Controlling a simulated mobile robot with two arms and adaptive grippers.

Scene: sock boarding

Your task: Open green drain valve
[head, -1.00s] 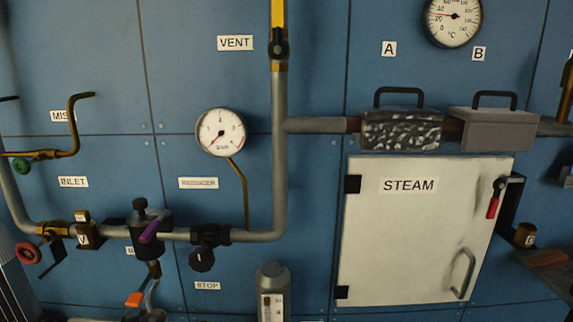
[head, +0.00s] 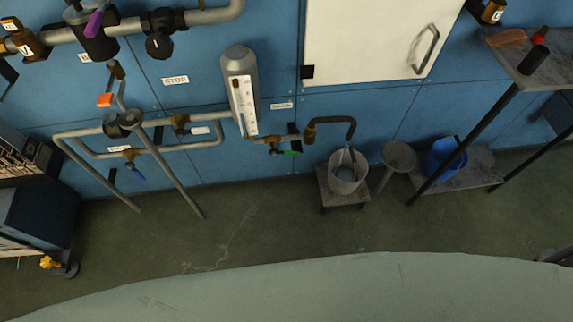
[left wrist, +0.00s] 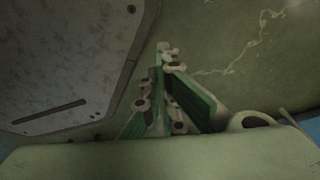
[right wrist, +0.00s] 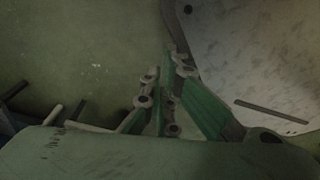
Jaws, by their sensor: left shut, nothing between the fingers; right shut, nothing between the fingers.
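The green drain valve handle (head: 291,153) shows in the head view, low on the blue wall, on a short brass-fitted pipe right of the grey cylinder with a gauge (head: 243,95). The pipe bends down as a dark spout (head: 335,121) over a bucket (head: 347,172) on a small stand. My left gripper (left wrist: 165,50) is shut and empty in the left wrist view, above the floor. My right gripper (right wrist: 175,55) is shut and empty in the right wrist view. Neither gripper shows in the head view, and neither is near the valve.
A blue-handled valve (head: 134,168) and an orange handle (head: 105,100) sit on pipes at left. A round stool (head: 399,156), a blue bucket (head: 444,156) and a grey-topped table (head: 535,70) stand at right. The floor before the wall (head: 240,225) is clear.

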